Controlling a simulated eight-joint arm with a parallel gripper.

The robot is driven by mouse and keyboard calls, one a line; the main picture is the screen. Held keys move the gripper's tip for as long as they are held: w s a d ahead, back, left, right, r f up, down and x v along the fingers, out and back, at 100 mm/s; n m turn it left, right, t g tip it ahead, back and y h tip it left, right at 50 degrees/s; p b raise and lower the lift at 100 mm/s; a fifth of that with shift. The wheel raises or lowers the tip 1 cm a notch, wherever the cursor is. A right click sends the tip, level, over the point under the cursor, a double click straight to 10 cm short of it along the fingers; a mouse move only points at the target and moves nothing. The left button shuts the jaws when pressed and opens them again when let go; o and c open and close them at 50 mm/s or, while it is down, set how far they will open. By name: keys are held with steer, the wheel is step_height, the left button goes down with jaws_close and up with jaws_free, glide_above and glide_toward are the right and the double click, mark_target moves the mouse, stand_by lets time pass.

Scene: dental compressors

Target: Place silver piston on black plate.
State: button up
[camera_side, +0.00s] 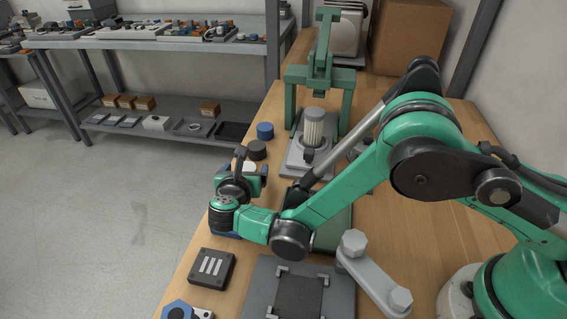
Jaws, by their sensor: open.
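A silver-grey ribbed cylinder (314,127), which may be the silver piston, stands upright on a light grey base under the green press. A black plate (299,294) lies between corner brackets on a grey fixture at the front. My gripper (243,178) is open over the left edge of the table, left of the ribbed cylinder and well apart from it. My wrist partly hides its fingers. A small white thing shows beside the fingers; I cannot tell whether they touch it.
A blue cap (265,131) and a dark round part (256,150) sit behind my gripper. A black slotted block (211,268) and a blue hex part (177,311) lie near the front left edge. A grey lever (372,272) lies right of the fixture. A cardboard box (408,38) stands at the back.

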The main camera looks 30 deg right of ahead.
mark_target(246, 168)
steer(key=v, duration=0.3)
steer(key=shift+s+a+r, duration=0.15)
steer(key=shift+s+a, duration=0.1)
steer(key=shift+s, duration=0.05)
steer(key=shift+d+r+m, duration=0.15)
steer(key=shift+r+m, duration=0.15)
steer(key=s+d+r+m+g+y, duration=0.4)
steer(key=d+r+m, duration=0.5)
steer(key=d+m, duration=0.3)
steer(key=s+d+r+m+y, duration=0.2)
steer(key=s+m, duration=0.7)
steer(key=m, duration=0.5)
steer(key=shift+s+d+m+y, duration=0.4)
steer(key=shift+d+y, duration=0.3)
steer(key=shift+d, duration=0.4)
steer(key=shift+o, duration=0.4)
steer(key=shift+s+m, duration=0.35)
steer(key=shift+m, duration=0.35)
